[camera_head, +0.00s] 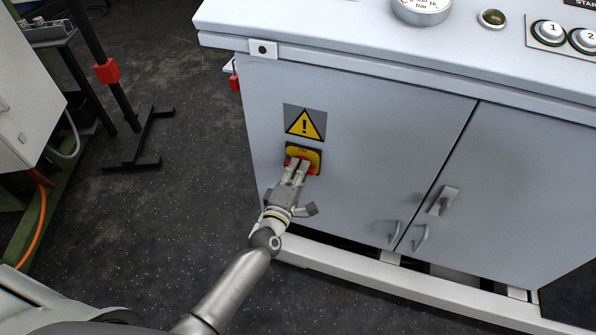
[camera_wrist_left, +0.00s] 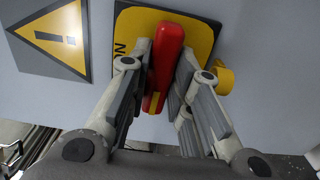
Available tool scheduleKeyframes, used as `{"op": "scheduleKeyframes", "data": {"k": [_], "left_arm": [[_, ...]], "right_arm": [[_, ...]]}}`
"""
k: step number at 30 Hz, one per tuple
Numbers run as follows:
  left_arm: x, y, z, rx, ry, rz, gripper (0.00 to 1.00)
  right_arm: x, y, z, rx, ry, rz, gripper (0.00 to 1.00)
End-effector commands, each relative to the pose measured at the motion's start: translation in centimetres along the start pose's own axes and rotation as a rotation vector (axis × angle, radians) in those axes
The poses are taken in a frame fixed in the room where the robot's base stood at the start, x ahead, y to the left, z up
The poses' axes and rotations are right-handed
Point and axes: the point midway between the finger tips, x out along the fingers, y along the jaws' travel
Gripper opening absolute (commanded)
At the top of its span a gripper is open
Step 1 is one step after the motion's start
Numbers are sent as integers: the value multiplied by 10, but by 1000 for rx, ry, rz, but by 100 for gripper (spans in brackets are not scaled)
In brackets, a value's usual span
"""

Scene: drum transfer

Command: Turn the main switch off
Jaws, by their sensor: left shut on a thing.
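The main switch is a red handle (camera_wrist_left: 165,62) on a yellow plate with a black border (camera_head: 304,153), on the left part of the grey cabinet's front. The plate also fills the top of the left wrist view (camera_wrist_left: 205,35), where the letters "ON" show beside the handle. My left gripper (camera_head: 299,168) is at the switch. Its two fingers (camera_wrist_left: 160,80) stand on either side of the red handle and are shut on it. The fingers and hand hide part of the switch. My right gripper is in neither view.
A yellow warning sign (camera_head: 305,124) sits just above the switch. The grey cabinet (camera_head: 390,130) has door handles (camera_head: 443,201) to the right and a gauge (camera_head: 422,8) and buttons on top. Dark floor (camera_head: 190,120) lies open to the left, with a black stand (camera_head: 135,140).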

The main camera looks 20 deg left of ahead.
Motion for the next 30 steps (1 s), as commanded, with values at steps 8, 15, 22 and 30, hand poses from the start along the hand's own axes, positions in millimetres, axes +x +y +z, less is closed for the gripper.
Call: {"op": "scheduleKeyframes", "data": {"k": [8,15,22,30], "left_arm": [[0,0,0,-17,1,-2,0],[0,0,0,-16,1,-1,34],[0,0,0,-13,1,-1,41],[-8,-1,0,-11,1,-2,41]], "right_arm": [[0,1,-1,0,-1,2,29],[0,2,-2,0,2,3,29],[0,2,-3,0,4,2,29],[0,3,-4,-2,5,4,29]]}}
